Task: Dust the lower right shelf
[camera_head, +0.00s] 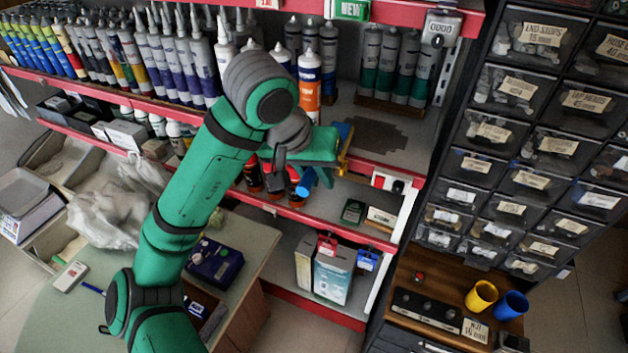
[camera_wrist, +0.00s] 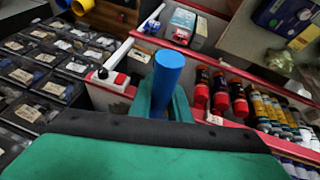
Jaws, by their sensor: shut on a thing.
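My gripper (camera_head: 318,165) is shut on a blue-handled tool and reaches in over the right part of the shelving. The tool's blue handle end (camera_head: 305,187) pokes out below the fingers; it also shows as a blue cylinder in the wrist view (camera_wrist: 167,75). A blue and yellow part (camera_head: 346,150) shows on the far side of the gripper, at the shelf's front; whether it touches the shelf cannot be told. A dark grey, blocky-edged patch (camera_head: 380,138) lies on the right shelf (camera_head: 412,160), beside the tool. My gripper hides part of the shelf.
Grey-green cartridges (camera_head: 388,65) stand behind the patch, and an orange-white cartridge (camera_head: 309,82) to its left. A white and red device (camera_head: 388,182) is on the shelf's front edge. Boxes (camera_head: 333,268) stand below. Drawers (camera_head: 530,120) rise at the right.

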